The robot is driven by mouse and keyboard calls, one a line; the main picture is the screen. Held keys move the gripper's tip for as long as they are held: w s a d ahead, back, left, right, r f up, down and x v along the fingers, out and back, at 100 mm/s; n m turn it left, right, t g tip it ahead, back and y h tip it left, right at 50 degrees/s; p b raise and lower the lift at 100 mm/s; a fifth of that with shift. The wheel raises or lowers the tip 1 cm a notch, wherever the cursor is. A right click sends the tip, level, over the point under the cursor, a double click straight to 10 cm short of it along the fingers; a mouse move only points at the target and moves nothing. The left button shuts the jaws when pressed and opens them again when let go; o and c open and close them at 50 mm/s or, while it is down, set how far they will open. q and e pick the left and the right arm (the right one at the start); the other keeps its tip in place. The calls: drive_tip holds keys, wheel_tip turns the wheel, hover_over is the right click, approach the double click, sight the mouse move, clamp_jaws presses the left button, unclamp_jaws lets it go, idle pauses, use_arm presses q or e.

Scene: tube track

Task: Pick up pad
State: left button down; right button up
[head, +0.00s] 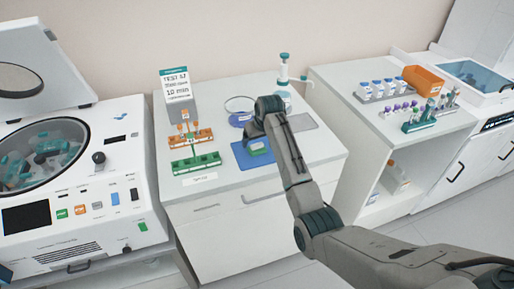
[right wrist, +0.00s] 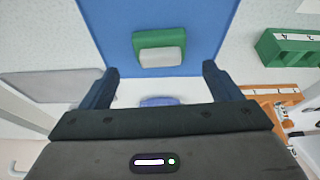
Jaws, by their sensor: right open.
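The pad, a small green block with a pale grey-white face, lies on a blue mat. It shows in the right wrist view (right wrist: 160,48) between and beyond my fingertips, and in the head view (head: 257,146) beside my arm. The blue mat (right wrist: 212,22) also shows in the head view (head: 241,158). My right gripper (right wrist: 158,72) is open and empty, with its two dark fingers spread wider than the pad. In the head view my right arm reaches over the counter and hides part of the mat. My left gripper is not in view.
A green rack (head: 196,163) and an orange rack (head: 191,138) stand left of the mat. A blue-based round dish (head: 240,118) lies behind it, near a pump bottle (head: 284,98). A grey mat (head: 302,122) lies to the right. A centrifuge (head: 75,190) stands at far left.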

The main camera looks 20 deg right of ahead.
sight(257, 145)
drive_tip(key=p+x, duration=0.1)
drive_tip(key=x, duration=0.2)
drive_tip(key=shift+f, duration=0.1)
drive_tip(key=shift+w+f+p, duration=0.25)
drive_tip(key=shift+f+p, duration=0.05)
drive_tip(key=shift+f, duration=0.3)
drive_tip(key=shift+c, duration=0.5)
drive_tip(key=c, duration=1)
